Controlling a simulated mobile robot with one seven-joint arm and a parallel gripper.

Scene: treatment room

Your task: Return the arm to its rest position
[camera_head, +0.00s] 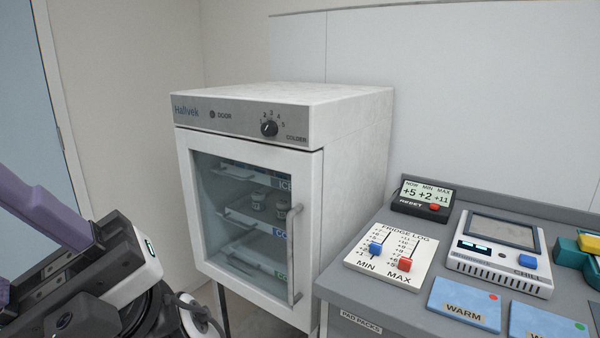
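Part of my arm shows at the lower left, with purple, black and white pieces close to the camera. The black and white part at its end (95,275) is left of the fridge and apart from its door in the picture. The fingertips cannot be made out, and the purple pieces run out past the left edge. No held thing shows.
A small white fridge (350,150) stands mid-picture, its glass door (308,180) looking shut, vials inside. A grey counter (345,287) at right bears a fridge log panel (358,262), a thermometer display (408,208), a chiller box (500,278) and blue WARM packs (448,296).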

